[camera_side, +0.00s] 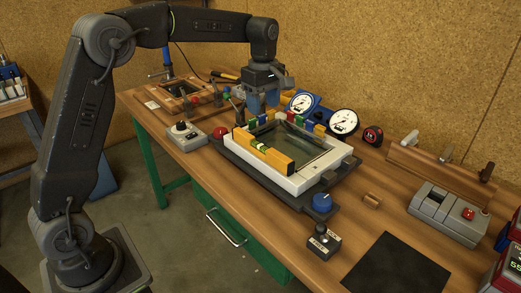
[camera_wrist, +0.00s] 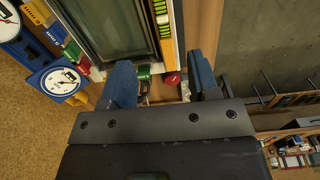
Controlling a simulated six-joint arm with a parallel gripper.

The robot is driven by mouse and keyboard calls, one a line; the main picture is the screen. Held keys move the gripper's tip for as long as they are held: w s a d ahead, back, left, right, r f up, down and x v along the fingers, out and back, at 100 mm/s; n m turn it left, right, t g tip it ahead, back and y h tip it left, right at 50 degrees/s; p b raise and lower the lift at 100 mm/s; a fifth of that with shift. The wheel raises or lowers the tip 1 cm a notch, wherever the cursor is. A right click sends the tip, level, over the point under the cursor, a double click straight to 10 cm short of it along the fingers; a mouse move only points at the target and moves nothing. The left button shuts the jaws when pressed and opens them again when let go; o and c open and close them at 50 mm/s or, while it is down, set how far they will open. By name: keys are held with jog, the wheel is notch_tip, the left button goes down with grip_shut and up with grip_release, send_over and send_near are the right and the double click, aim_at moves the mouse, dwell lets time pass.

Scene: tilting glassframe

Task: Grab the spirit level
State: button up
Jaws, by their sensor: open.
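The spirit level (camera_side: 264,150) is a yellow bar with a green vial, lying along the near left side of the white glass frame (camera_side: 301,183). In the wrist view, the end of the spirit level (camera_wrist: 164,24) shows at the top, beyond the fingertips. My gripper (camera_side: 264,104) has blue fingers and hangs above the bench behind the far left end of the frame, apart from the level. In the wrist view my gripper (camera_wrist: 161,80) is open with nothing held, a red knob and green part visible beyond its gap.
Two white dial gauges (camera_side: 343,122) and small coloured blocks (camera_side: 307,125) stand along the frame's far side. A red button (camera_side: 220,133) and a grey control box (camera_side: 187,135) lie left of the frame. A blue knob (camera_side: 322,203) sits at its front corner.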

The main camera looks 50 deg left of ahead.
send_near(261, 145)
jog(key=f, duration=0.5)
jog(key=shift+w+d, duration=0.15)
jog(key=shift+d, duration=0.15)
jog(key=shift+s+a+f, duration=0.1)
jog(key=shift+a+f, duration=0.1)
jog(key=shift+f, duration=1.2)
jog(key=shift+s+a+f, duration=0.1)
jog(key=shift+a+f, duration=0.1)
jog(key=shift+f, duration=1.15)
grip_shut()
